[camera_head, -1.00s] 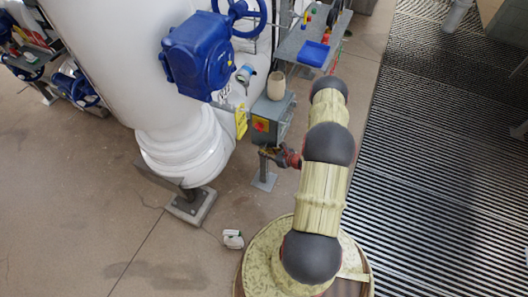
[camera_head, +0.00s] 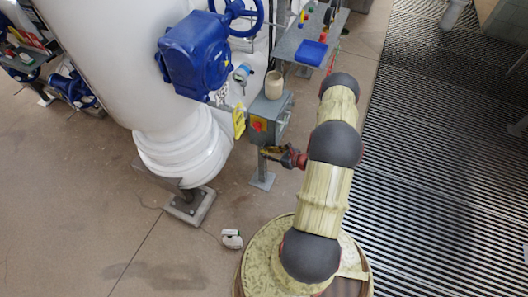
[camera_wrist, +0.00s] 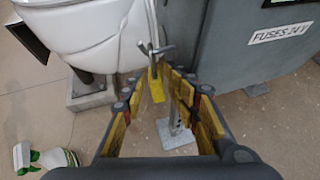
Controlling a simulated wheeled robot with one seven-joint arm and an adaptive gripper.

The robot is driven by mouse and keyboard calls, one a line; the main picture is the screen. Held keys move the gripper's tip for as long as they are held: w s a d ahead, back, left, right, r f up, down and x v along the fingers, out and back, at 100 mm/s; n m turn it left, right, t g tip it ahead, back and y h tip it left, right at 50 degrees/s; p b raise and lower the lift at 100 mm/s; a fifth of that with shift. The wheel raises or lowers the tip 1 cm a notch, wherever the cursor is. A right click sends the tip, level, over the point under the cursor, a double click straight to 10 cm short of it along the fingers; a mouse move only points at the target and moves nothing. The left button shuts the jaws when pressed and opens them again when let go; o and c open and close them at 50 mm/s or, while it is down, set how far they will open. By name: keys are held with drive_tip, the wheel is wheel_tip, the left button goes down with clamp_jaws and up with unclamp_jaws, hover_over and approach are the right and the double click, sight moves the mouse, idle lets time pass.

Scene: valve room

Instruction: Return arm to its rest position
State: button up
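In the head view my arm reaches up from its round base, and my gripper (camera_head: 266,151) points left, just below the grey fuse box (camera_head: 271,106). In the wrist view my gripper (camera_wrist: 157,78) has its yellow-padded fingers apart, with nothing visibly held between them. A yellow tag (camera_wrist: 157,86) hangs beyond the fingertips, in line with the gap; it also shows beside the fuse box in the head view (camera_head: 239,122). Whether a finger touches the tag cannot be told. The fuse box (camera_wrist: 245,50), labelled "FUSES 24 V", fills the upper right of the wrist view.
A large white pipe (camera_head: 120,60) with a blue valve actuator (camera_head: 197,55) stands left of the box. A beige cup (camera_head: 274,85) sits on the box. A shelf with a blue tray (camera_head: 310,53) is behind. A white-and-green bottle (camera_wrist: 42,158) is on the floor. Grating lies right.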

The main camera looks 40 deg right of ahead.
drive_tip(key=v, duration=0.8)
drive_tip(key=shift+a, duration=0.15)
drive_tip(key=shift+s, duration=0.1)
